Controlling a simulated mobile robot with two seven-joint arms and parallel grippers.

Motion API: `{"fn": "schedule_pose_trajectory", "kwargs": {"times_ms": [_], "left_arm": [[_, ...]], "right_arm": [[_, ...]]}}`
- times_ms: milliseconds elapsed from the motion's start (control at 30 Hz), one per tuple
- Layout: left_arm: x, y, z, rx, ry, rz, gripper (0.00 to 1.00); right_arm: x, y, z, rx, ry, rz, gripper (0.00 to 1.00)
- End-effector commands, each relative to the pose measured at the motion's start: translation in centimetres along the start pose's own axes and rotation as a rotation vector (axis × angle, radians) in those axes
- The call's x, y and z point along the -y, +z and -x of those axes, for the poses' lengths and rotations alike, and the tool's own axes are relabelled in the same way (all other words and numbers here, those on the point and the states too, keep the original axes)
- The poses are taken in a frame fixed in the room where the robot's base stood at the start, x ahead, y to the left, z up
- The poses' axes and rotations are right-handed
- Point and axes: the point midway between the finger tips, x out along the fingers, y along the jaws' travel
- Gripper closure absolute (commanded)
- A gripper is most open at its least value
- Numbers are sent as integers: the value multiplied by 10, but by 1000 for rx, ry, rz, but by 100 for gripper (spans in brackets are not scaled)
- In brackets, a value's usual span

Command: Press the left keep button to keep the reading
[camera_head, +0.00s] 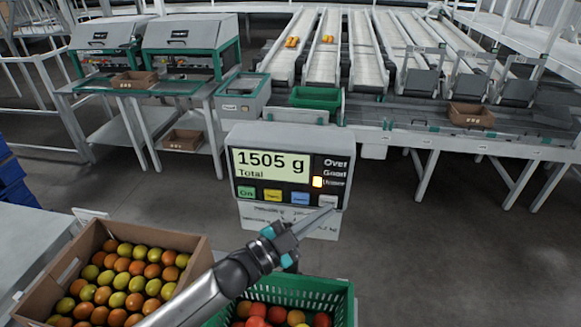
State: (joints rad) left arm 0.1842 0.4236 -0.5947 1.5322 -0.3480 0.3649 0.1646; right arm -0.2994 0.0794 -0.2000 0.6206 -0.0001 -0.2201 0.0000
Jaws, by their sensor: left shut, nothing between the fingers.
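A grey scale display (285,170) stands in front of me and reads 1505 g, Total. Below its screen is a row of buttons: a green one (247,192), a yellow one (272,195), a blue one (300,198) and a pale one (328,201) at the right end. The small labels are too blurred to read, so I cannot tell which is keep. My left gripper (328,211) is shut and empty. Its fingertips are at the lower edge of the pale button; whether they touch it I cannot tell. My right gripper is not in view.
A cardboard box (190,256) of orange and green tomatoes stands at lower left. A green crate (343,291) with red tomatoes is below my gripper, partly hidden by my arm. A lamp (317,182) beside the lowest word at the screen's right glows yellow. Conveyors stand behind.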

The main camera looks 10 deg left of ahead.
Motion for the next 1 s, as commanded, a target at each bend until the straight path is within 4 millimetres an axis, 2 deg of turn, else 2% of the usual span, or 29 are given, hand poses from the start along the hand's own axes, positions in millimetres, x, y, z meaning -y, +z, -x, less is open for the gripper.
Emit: {"fn": "schedule_pose_trajectory", "kwargs": {"times_ms": [633,1000], "left_arm": [[3,3,-5,0,0,1,100],[-4,-5,6,1,0,2,100]], "right_arm": [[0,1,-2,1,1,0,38],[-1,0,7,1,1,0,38]]}}
